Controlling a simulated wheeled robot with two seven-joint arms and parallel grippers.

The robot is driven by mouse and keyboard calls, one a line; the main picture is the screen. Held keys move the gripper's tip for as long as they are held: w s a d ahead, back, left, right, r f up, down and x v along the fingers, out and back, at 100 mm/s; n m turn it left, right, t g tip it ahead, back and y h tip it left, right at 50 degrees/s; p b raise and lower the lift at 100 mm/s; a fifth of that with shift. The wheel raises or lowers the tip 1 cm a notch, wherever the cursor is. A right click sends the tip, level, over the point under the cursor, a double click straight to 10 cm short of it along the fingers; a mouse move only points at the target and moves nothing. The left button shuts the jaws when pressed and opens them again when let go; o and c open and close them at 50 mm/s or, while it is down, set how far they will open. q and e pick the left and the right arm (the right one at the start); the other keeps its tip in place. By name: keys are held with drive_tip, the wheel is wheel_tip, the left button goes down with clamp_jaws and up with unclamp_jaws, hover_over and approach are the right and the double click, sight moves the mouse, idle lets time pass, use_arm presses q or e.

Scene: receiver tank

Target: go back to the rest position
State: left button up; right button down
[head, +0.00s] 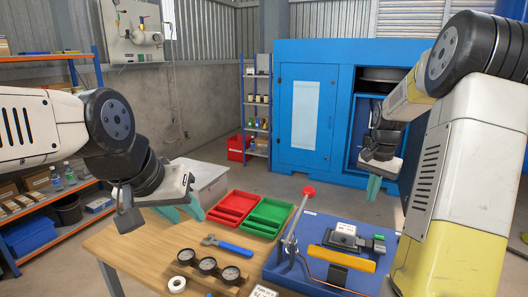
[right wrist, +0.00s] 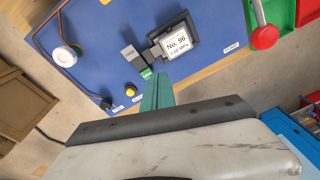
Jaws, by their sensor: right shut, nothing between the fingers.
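My left gripper (head: 181,211) is at the left, in the air over the wooden table's left part. Its two teal fingers look apart, with nothing between them. My right gripper (head: 374,188) is raised at the right, in front of the blue cabinet in the head view. Its teal fingers are together and empty; they also show in the right wrist view (right wrist: 157,92), pointing toward the blue board (right wrist: 95,40). A device labelled No. 96 (right wrist: 178,43) sits on that board, apart from the fingers as far as I can tell.
The wooden table (head: 130,243) carries a red tray (head: 222,216), a green tray (head: 283,209), a wrench (head: 228,245), several gauges in a wooden holder and the blue board (head: 290,270) with a red-knobbed lever (head: 296,222). A blue cabinet (head: 345,100) and shelves (head: 80,80) stand behind.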

drive_tip(key=s+a+r+n+t, duration=0.1)
drive_tip(key=s+a+r+n, duration=0.2)
drive_tip(key=s+a+r, duration=0.4)
drive_tip(key=s+a+r+n+t+y, duration=0.1)
drive_tip(key=s+a+r+n+t, duration=0.1)
drive_tip(key=s+a, duration=0.4)
drive_tip(key=s+a+r+n+t+y, duration=0.1)
drive_tip(key=s+a+n, duration=0.3)
drive_tip(key=s, duration=0.7)
drive_tip(key=a, duration=0.2)
drive_tip(key=shift+a+r+t, duration=0.35)
drive_tip(key=shift+a+t, duration=0.05)
